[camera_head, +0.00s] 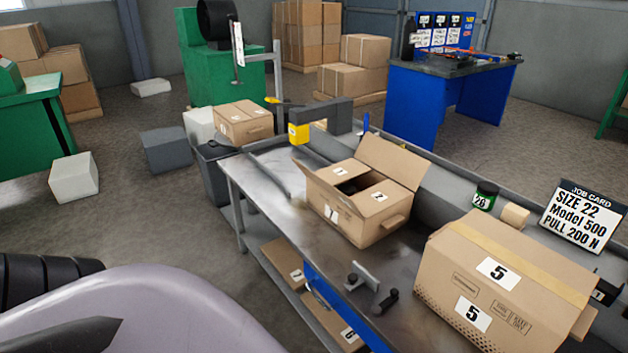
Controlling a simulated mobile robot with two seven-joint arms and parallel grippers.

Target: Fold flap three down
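A cardboard box (352,230) stands partly open on the metal bench. A flap labelled 2 (385,203) lies roughly flat over the right part of its opening. A large flap (390,163) stands up at the back, and another flap (317,184) angles up at the left. A smaller flap or tab (397,221) sticks out at the right. The front wall has a label that looks like 1. A dark gap shows inside the box, beside another small label too small to read. I cannot tell which flap is number three. Neither of my grippers is in view.
A large closed box labelled 5 (505,290) stands at the bench's front right. A job card (583,217), a dark green tin (484,195) and a yellow-and-grey device (299,132) are around the bench. A metal bracket (366,277) sits at the front edge.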

